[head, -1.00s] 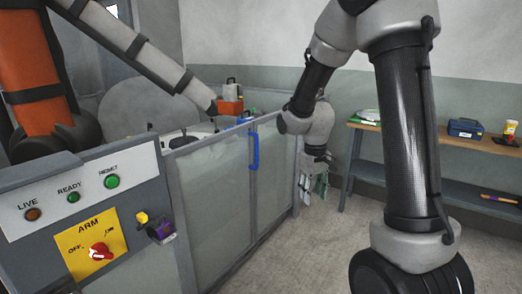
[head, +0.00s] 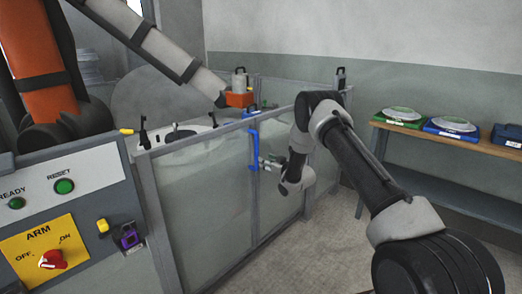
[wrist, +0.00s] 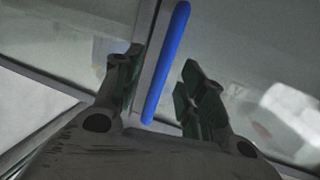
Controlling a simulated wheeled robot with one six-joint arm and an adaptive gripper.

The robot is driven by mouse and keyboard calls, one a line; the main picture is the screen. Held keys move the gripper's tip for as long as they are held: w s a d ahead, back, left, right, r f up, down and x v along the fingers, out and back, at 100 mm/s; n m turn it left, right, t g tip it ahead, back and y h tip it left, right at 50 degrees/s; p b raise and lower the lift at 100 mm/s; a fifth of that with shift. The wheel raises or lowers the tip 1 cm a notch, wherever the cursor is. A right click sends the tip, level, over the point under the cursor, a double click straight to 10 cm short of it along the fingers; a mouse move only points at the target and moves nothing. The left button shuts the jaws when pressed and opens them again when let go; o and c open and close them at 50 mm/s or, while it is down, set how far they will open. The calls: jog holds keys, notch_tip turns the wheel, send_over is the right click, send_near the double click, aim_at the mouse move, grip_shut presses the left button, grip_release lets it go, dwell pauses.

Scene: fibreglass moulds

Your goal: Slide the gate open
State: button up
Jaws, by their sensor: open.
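The gate is a glazed, grey-framed panel (head: 205,190) in a fence around the cell. Its blue vertical handle (head: 254,148) is on the frame near the middle post. My gripper (head: 272,163) is at the fence, just right of the handle in the head view. In the wrist view my gripper (wrist: 158,85) is open, and the blue handle (wrist: 165,65) shows between its two fingers, touching neither in the picture. How deep the handle lies between the fingers I cannot tell.
A control panel (head: 70,190) with buttons and a red ARM switch stands at the front left. An orange robot arm (head: 48,75) is behind the fence. A wooden bench (head: 470,143) with green and blue items is at the right. Concrete floor lies between.

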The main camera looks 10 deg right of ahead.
jog(key=shift+t+y, duration=0.6)
jog(key=w+a+r, duration=0.1)
jog(key=w, duration=0.1)
jog(key=w+a+r, duration=0.1)
jog(key=w, duration=0.1)
jog(key=w+a, duration=0.2)
jog(key=shift+w+r, duration=0.4)
grip_shut()
